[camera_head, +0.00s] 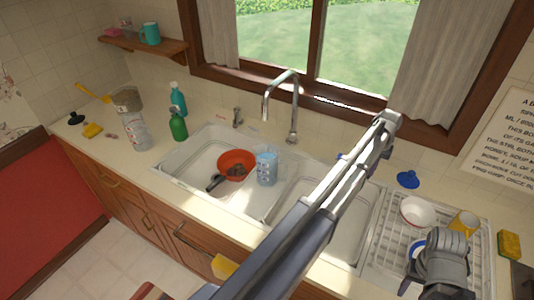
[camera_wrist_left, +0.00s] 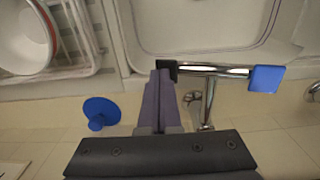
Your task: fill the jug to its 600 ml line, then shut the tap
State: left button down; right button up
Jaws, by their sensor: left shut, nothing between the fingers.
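In the left wrist view the tap's chrome handle (camera_wrist_left: 225,71) has a blue end (camera_wrist_left: 265,78) and a black end. My left gripper (camera_wrist_left: 161,76) is shut and empty, its fingertips close against the black end; contact is unclear. My right gripper (camera_head: 445,258) is over the drying rack, its fingers unclear.
A white bowl (camera_head: 418,211) and yellow mug (camera_head: 463,223) are on the drying rack (camera_head: 377,262). A blue plug (camera_head: 408,179) lies behind it. Green bottles (camera_head: 178,125) stand left of the sink. My left arm hides part of the right basin.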

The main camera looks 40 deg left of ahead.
pick_arm(q)
jog(key=shift+f, duration=0.1)
dwell(0.5)
jog(key=shift+d, duration=0.15)
jog(key=shift+w+d, duration=0.2)
jog(key=shift+d, duration=0.5)
jog(key=shift+w+d, duration=0.2)
jog(key=shift+d, duration=0.45)
jog(key=shift+r, duration=0.2)
notch_tip(320, 180, up, 7)
jog(key=p, duration=0.7)
jog(key=shift+f, duration=0.15)
